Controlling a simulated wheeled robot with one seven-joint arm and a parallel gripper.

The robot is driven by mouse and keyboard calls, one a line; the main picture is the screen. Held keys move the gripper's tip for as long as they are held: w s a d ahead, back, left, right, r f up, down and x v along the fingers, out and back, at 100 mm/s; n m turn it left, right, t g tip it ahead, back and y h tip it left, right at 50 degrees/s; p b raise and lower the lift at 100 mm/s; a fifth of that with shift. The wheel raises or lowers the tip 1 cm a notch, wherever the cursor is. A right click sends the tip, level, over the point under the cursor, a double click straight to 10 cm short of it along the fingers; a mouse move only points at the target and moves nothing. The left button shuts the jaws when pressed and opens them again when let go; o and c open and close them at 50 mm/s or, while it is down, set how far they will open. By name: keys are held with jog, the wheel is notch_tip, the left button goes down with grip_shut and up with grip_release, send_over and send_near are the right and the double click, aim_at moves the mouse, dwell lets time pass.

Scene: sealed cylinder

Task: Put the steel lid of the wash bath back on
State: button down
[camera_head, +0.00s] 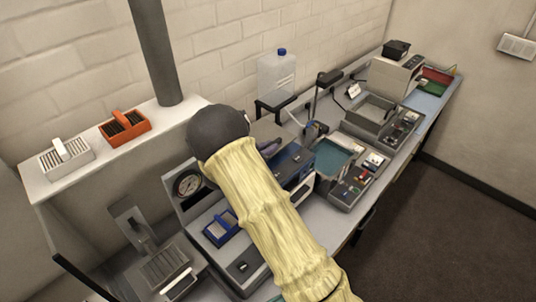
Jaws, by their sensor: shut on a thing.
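My arm, in a pale yellow sleeve with a dark rounded joint at its upper end, crosses the middle of the head view. It hides part of the bench, and I cannot make out my gripper or what it holds. An open bath with teal liquid (333,157) stands right of the arm, with a control panel in front. Farther back is another open steel-grey basin (376,111). I cannot tell for sure which is the wash bath. I cannot pick out the steel lid.
A blue-grey unit (290,165) stands close beside my arm. A clear jug with a blue cap (277,74) stands behind. An orange rack (125,125) and a white rack (66,157) sit on the left ledge. A gauge unit (188,184) and a blue-framed tray (220,228) are left of the arm.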

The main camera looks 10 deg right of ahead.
notch_tip(320, 180, down, 3)
jog(key=shift+f+p, duration=0.2)
jog(key=shift+p, duration=0.75)
jog(key=shift+f, duration=0.15)
jog(key=shift+f, duration=0.2)
jog(key=c, duration=1.4)
grip_release()
jog(key=shift+c, duration=0.2)
